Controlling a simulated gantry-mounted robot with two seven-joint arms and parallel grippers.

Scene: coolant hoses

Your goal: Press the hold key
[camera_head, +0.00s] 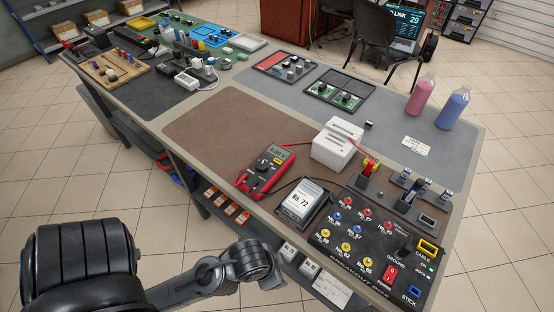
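A red multimeter (265,170) lies on the brown mat of the near table, with a lit greenish display (275,153) and a round black dial (262,166). Small keys sit between display and dial, one of them yellowish; their labels are too small to read, so I cannot tell which is the hold key. One black and grey arm of mine comes in at the lower left and ends in a rounded joint in front of the table edge, apart from the meter. No gripper fingers show on it. My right arm is not in view.
Right of the meter stand a box labelled No. 72 (302,203), a white block (337,145) and a black breakout box (366,245) with coloured sockets. Leads run from the meter. The brown mat (215,125) left of the meter is clear. Two bottles stand at the far right.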

